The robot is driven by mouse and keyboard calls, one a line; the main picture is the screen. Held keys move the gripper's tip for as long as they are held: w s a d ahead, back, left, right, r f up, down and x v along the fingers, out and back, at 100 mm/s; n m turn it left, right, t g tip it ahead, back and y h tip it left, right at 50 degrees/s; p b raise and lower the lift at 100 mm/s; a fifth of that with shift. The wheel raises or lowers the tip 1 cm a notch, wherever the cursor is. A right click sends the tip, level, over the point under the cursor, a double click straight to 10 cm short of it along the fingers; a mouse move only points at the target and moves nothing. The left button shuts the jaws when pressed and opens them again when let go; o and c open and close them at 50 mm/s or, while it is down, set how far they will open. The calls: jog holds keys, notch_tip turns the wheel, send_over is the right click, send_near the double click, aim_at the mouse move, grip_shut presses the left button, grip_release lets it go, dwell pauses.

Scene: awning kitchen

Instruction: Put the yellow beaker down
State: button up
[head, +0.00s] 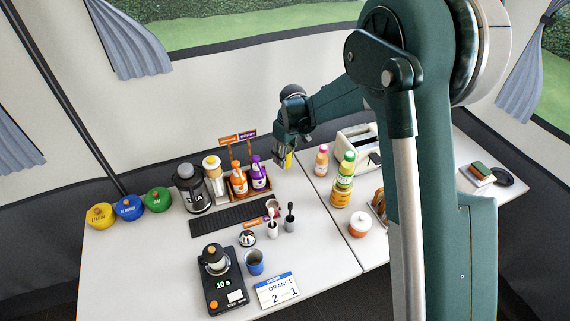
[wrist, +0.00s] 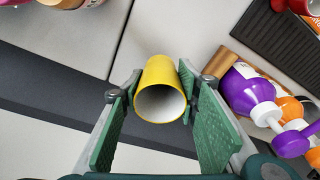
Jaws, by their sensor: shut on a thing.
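The yellow beaker (wrist: 155,78) is between the green pads of my gripper (wrist: 160,115) in the wrist view. Its pale hollow inside faces the camera, and its yellow wall touches or nearly touches the right pad. In the head view my gripper (head: 286,158) is at the back of the table, and only a small yellow part of the beaker (head: 289,160) shows past the fingers. I cannot tell whether the beaker's far end touches the table.
A rack with orange (head: 238,178) and purple (head: 259,174) pump bottles stands left of my gripper. A black ribbed mat (head: 232,217) lies in front. White tabletop (head: 300,195) between them is bare.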

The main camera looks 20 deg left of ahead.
jog(key=shift+f+b, duration=0.35)
jog(key=shift+f, duration=1.5)
jog(key=shift+f, duration=0.2)
jog(key=o, duration=0.9)
jog(key=shift+r, duration=0.15)
jog(key=r, duration=0.4)
jog(key=d+r+p, duration=0.1)
jog(key=r, duration=0.3)
jog(key=r+p, duration=0.1)
jog(key=r, duration=0.3)
jog(key=shift+s+d, duration=0.15)
jog(key=shift+s, duration=0.15)
